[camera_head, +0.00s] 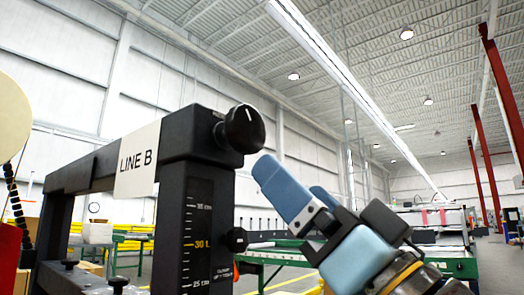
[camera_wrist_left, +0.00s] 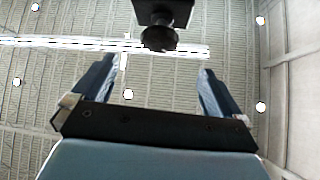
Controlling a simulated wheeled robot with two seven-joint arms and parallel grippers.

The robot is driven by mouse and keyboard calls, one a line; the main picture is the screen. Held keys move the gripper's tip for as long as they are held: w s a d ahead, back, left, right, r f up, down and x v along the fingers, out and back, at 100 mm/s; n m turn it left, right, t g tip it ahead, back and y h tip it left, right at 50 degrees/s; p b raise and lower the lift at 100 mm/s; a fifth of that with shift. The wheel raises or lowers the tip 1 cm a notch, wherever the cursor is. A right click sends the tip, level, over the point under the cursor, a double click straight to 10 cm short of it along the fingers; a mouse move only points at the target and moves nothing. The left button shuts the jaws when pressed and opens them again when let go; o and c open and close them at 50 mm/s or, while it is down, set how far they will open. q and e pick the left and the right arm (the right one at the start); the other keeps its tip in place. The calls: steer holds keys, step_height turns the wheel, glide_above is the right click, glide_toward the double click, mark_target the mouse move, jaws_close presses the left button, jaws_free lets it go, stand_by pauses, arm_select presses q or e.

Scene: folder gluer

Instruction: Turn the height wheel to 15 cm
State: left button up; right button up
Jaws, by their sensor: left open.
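The height wheel (camera_head: 240,129) is a round black knob with a white mark on its face, at the top of a dark post. The post carries a scale (camera_head: 195,245) with 35 cm, 30 and 25 cm visible; the 30 mark is yellow. The lower scale is out of view. My left gripper (camera_head: 292,180) is open, with blue fingers, below right of the wheel and apart from it. In the left wrist view, a dark round knob (camera_wrist_left: 158,38), apparently the wheel, shows beyond my open fingers (camera_wrist_left: 157,72). My right gripper is not in view.
A smaller black knob (camera_head: 236,240) sticks out of the post below the wheel. A dark crossbeam (camera_head: 85,172) with a LINE B sign (camera_head: 137,160) runs left from the post. A green conveyor (camera_head: 275,256) stands behind. The air right of the wheel is free.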

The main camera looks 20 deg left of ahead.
mark_target(252, 140)
arm_select(q)
steer(key=p+x, duration=0.4)
steer(key=x, duration=0.8)
steer(key=shift+a+r, duration=0.2)
steer(key=shift+r, duration=0.15)
steer(key=shift+w+a+r, duration=0.2)
steer(key=shift+a+r, duration=0.05)
steer(key=shift+a, duration=0.05)
steer(key=shift+c, duration=0.2)
steer(key=c, duration=0.9)
